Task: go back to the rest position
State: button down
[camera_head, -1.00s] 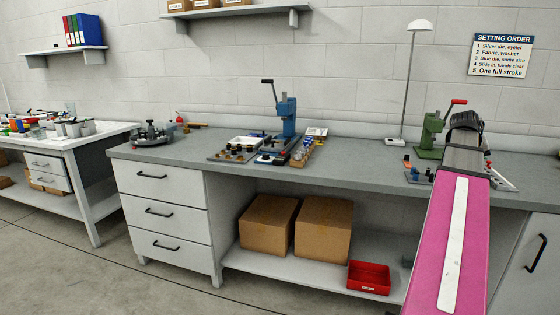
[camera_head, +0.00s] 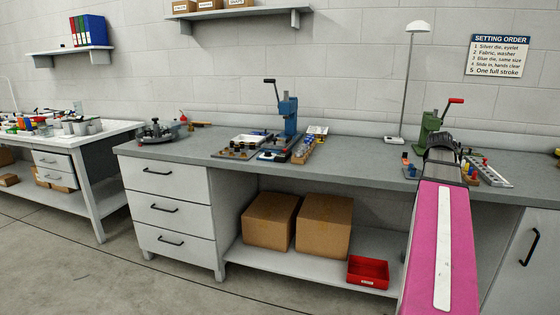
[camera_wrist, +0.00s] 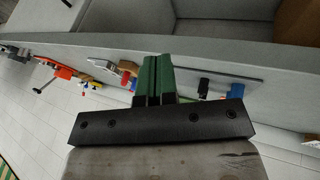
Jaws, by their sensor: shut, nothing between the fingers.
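My arm, with its pink and white link, reaches up the right side of the head view toward the bench. Its dark wrist end (camera_head: 441,148) stands in front of the green press (camera_head: 428,128) and partly covers it; the fingers cannot be made out there. In the wrist view my gripper (camera_wrist: 156,60) shows as two green fingers on a dark bar, side by side and closed with nothing between them. Bench items show beyond the fingers, tilted and small.
Cardboard boxes (camera_head: 323,226) and a red bin (camera_head: 368,272) stand on the lower shelf. Floor at left front is clear.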

jog(key=s+a+f+n+g+y, duration=0.1)
jog(key=a+f+n+y, duration=0.1)
jog(key=a+f, duration=1.2)
jog(key=s+a+f+n+y, duration=0.1)
jog(key=a+f+y, duration=0.1)
jog(key=a+f, duration=1.2)
jog(key=s+a+f+y, duration=0.1)
jog(key=s+a+f, duration=0.2)
jog(key=a, duration=0.3)
jog(key=s+a+f+n+g, duration=0.1)
jog(key=s+a+f, duration=0.2)
jog(key=a, duration=0.4)
jog(key=shift+s+n+y, duration=0.3)
jog(key=shift+s+y, duration=0.05)
jog(key=shift+y, duration=0.05)
